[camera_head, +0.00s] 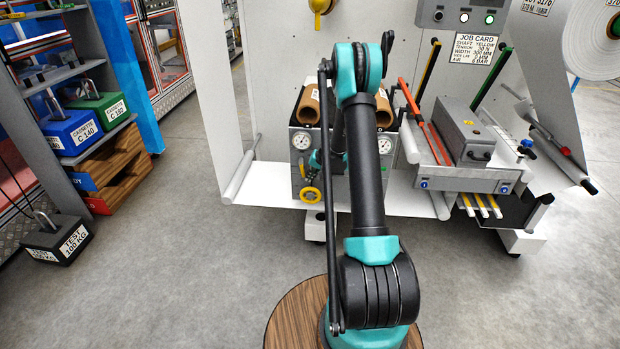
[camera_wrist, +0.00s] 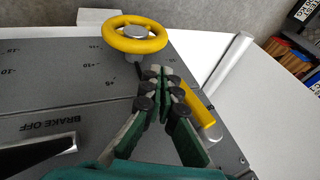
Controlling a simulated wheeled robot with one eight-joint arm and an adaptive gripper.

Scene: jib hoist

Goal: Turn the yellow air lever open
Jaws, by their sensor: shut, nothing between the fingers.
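The yellow lever (camera_wrist: 200,110) shows in the wrist view as a straight bar on the grey panel (camera_wrist: 90,95), partly hidden behind my gripper's right finger. My gripper (camera_wrist: 163,78) is shut and empty, its fingertips just left of the lever's upper end in the picture. I cannot tell whether a finger touches the lever. In the head view my gripper (camera_head: 318,160) is small and partly hidden by my arm, in front of the machine's gauge panel (camera_head: 298,145).
A yellow handwheel (camera_wrist: 110,36) sits just beyond my fingertips; it also shows in the head view (camera_head: 310,194). A black brake lever (camera_wrist: 40,150) lies at lower left by the words BRAKE OFF. A white roller (camera_wrist: 230,64) is at right. Gauges (camera_head: 302,140) flank the panel.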

